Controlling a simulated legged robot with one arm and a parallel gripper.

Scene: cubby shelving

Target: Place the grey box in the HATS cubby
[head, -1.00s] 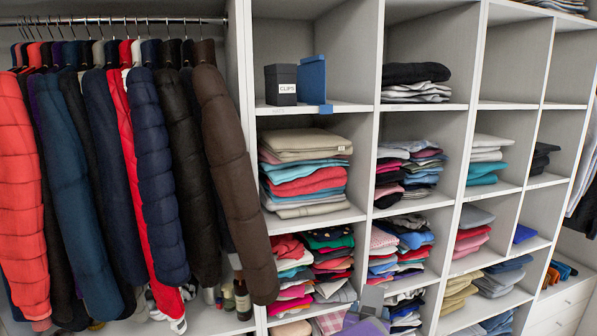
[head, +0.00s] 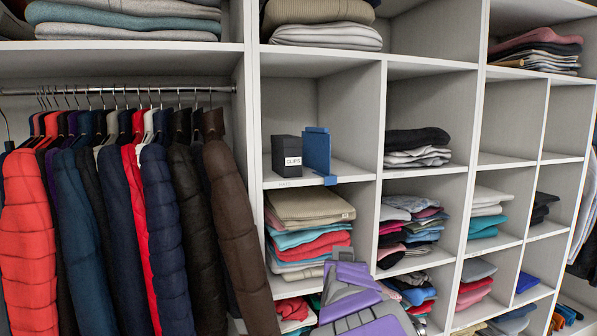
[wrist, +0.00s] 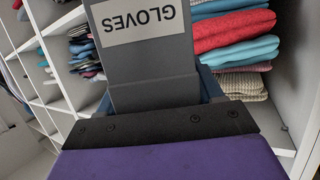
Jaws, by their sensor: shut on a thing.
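A grey box (wrist: 150,75) with a white label reading GLOVES, upside down in the wrist view, is held in my gripper (wrist: 152,98). Dark blue finger parts show at either side of the box, and the jaws are shut on it. In the head view my purple and grey gripper (head: 348,278) is at the bottom centre, in front of the folded-clothes cubbies. The box is hard to make out there. A cubby (head: 345,172) above and left of centre holds a dark box labelled CLIPS (head: 287,156) and a blue upright piece (head: 317,152). I cannot read a HATS label.
Hanging jackets (head: 120,220) fill the left. Folded clothes (head: 305,225) fill the cubby below the CLIPS box. An empty cubby space (head: 430,105) shows above a dark and white stack (head: 416,148). Upright dividers separate the cubbies. Folded clothes also lie on the top shelf (head: 320,25).

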